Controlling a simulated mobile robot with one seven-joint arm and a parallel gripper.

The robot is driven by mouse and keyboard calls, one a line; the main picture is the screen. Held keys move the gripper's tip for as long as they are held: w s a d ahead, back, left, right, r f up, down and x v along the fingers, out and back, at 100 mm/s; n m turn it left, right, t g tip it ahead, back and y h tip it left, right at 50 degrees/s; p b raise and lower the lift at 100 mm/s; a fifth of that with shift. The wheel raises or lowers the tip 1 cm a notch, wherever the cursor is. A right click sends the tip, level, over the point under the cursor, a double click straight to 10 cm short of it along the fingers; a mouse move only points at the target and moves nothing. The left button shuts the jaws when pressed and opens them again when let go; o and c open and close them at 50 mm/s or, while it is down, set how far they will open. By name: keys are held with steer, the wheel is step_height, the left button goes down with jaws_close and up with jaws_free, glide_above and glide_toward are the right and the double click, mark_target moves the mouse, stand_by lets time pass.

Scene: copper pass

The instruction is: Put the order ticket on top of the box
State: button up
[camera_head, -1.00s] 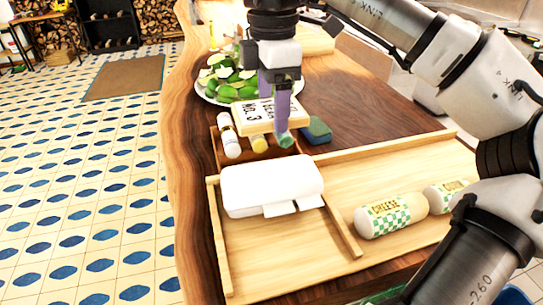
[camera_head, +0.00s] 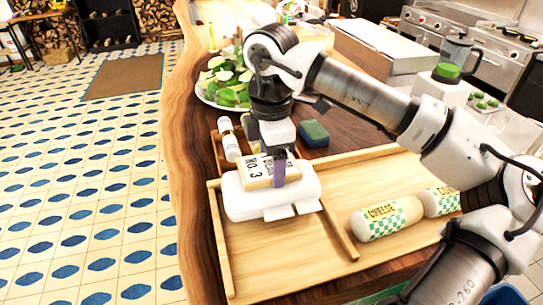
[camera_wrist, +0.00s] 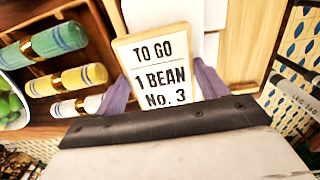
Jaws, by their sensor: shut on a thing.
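The order ticket (camera_head: 257,171) is a small cream board with black print. The ticket is over the rear part of the box's top. I cannot tell whether it touches it.
The wooden tray (camera_head: 222,257) has a divider, with cheese rolls (camera_head: 387,217) to its right. Behind are a small rack of bottles (camera_wrist: 60,40), a blue-green sponge (camera_head: 314,134) and a plate of green vegetables (camera_head: 226,82). The counter's edge is at left.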

mark_target(271, 165)
steer(key=shift+f, duration=0.2)
steer(key=o, duration=1)
steer(key=shift+r, duration=0.1)
step_height(271, 165, up, 12)
steer(key=b, duration=0.3)
steer(key=shift+r, duration=0.15)
